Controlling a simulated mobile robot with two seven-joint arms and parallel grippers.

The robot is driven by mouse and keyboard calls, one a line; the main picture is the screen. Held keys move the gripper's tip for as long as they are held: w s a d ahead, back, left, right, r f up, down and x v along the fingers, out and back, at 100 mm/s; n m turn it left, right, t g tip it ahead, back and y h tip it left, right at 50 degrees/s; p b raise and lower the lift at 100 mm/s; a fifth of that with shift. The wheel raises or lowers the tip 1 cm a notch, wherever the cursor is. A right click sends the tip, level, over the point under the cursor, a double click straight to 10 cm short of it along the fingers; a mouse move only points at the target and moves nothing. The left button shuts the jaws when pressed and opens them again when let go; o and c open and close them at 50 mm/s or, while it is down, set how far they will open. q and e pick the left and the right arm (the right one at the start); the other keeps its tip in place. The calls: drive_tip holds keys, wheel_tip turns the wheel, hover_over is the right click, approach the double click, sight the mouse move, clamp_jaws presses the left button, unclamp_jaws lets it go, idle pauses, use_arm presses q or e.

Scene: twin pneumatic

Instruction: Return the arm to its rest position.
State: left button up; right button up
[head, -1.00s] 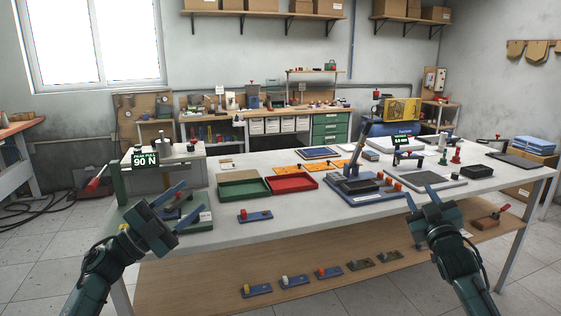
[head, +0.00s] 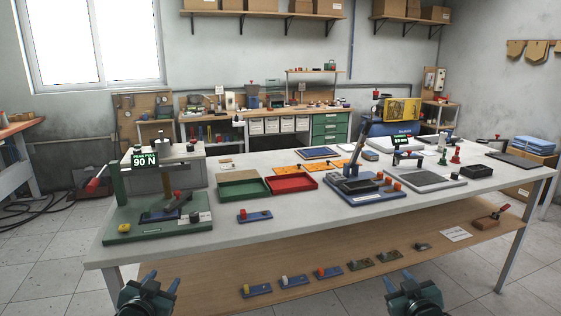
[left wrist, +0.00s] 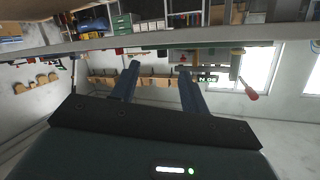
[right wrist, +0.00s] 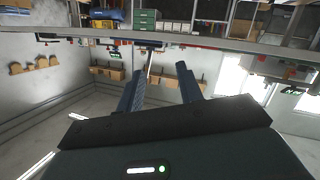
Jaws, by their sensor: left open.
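My left gripper (head: 160,283) is low at the front left of the head view, below the table's front edge. Its two fingers stand apart with nothing between them, as the left wrist view (left wrist: 159,70) also shows. My right gripper (head: 399,281) is low at the bottom of the head view, right of centre, in front of the lower shelf. Its fingers are apart and empty in the right wrist view (right wrist: 163,77). Both arms are mostly out of the head view, below its bottom edge.
The white table (head: 320,222) holds a green test stand (head: 118,190), a green tray (head: 243,188), a red tray (head: 291,184) and a blue fixture (head: 365,194). Several small parts lie on its wooden lower shelf (head: 200,275). Both grippers are clear of the table.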

use_arm(q)
drive_tip(key=s+d+f+g+h, duration=0.1)
drive_tip(key=s+d+f, duration=0.3)
drive_tip(key=s, duration=0.6)
drive_tip(key=s+d+f+g+h, duration=0.1)
drive_tip(key=s+d+f, duration=0.4)
drive_tip(key=s, duration=0.6)
drive_tip(key=s+d+f+g+h, duration=0.1)
drive_tip(key=s+d+f, duration=0.3)
drive_tip(key=s, duration=0.6)
drive_tip(key=shift+s+d+f+n+g, duration=0.15)
drive_tip(key=shift+d+f+n+g, duration=0.15)
drive_tip(key=shift+d+g, duration=0.45)
use_arm(e)
drive_tip(key=s+a+f+g+y, duration=0.1)
drive_tip(key=s+a+f, duration=0.3)
drive_tip(key=s, duration=0.6)
drive_tip(key=s+a+f+g+y, duration=0.1)
drive_tip(key=s+a+f, duration=0.4)
drive_tip(key=s, duration=0.6)
drive_tip(key=s+a+f+g+y, duration=0.1)
drive_tip(key=s+a+f, duration=0.3)
drive_tip(key=s, duration=0.6)
drive_tip(key=shift+s+a+f+m+g, duration=0.15)
drive_tip(key=shift+a+f+m+g, duration=0.15)
drive_tip(key=shift+a+g, duration=0.5)
use_arm(q)
drive_tip(key=shift+a, duration=0.15)
use_arm(e)
drive_tip(key=shift+d, duration=0.15)
